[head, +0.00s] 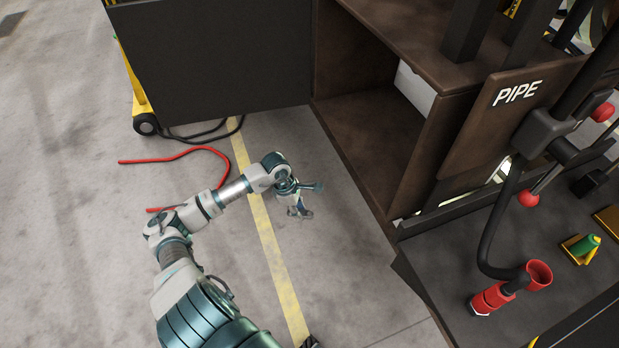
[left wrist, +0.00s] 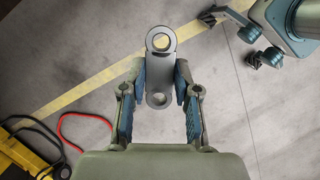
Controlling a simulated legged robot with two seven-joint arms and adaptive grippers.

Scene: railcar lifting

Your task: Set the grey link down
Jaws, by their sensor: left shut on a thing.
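The grey link (left wrist: 158,66) is a flat metal bar with a round hole at each end. In the left wrist view it sits between the two fingers of my left gripper (left wrist: 160,85), which is shut on it. Its far ring sticks out past the fingertips. In the head view my left gripper (head: 299,200) hangs over the concrete floor near the yellow line, left of the brown cabinet. The link (head: 304,213) shows there only as a small grey piece at the fingertips.
A brown open cabinet (head: 372,130) with a dark door (head: 215,60) stands to the right and behind. A dark bench (head: 450,262) with red fittings (head: 492,298) is at right. A red hose (head: 185,153) lies on the floor at left. Floor around the gripper is clear.

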